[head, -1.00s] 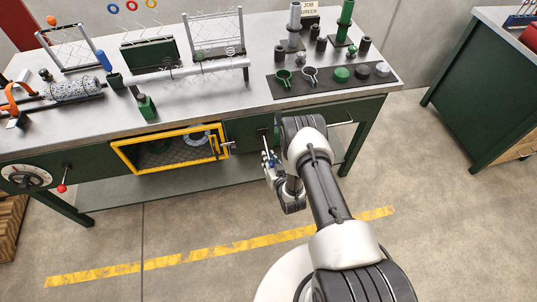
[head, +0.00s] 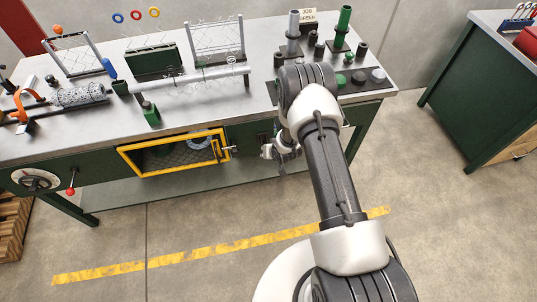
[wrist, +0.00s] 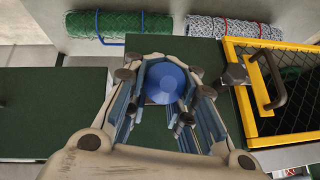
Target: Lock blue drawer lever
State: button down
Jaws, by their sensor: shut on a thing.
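A round blue knob (wrist: 165,82), which looks like the end of the blue drawer lever, sits between the two fingers of my gripper (wrist: 166,88) in the wrist view. My gripper is shut on it. The fingers stand on both sides of the knob, in front of a dark green panel. The lever's shaft and pivot are hidden behind the knob. In the head view my gripper (head: 271,152) is at the bench front, right of the yellow-framed mesh door (head: 222,136). My arm and gripper hide the lever there.
The yellow door's latch handle (wrist: 272,80) is close to the right of my gripper in the wrist view. A green mesh roll (wrist: 125,24) and a grey mesh roll (wrist: 235,28) lie beyond. A red-knobbed lever (head: 71,183) is at the bench's left. The floor in front is clear.

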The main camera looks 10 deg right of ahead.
jog(key=shift+w+r, duration=0.55)
jog(key=shift+r, duration=0.2)
jog(key=c, duration=1.7)
grip_release()
jog(key=o, duration=0.4)
jog(key=shift+s+f, duration=0.1)
jog(key=shift+f, duration=0.1)
jog(key=shift+c, duration=0.2)
jog(key=shift+s, duration=0.1)
jog(key=v, duration=1.2)
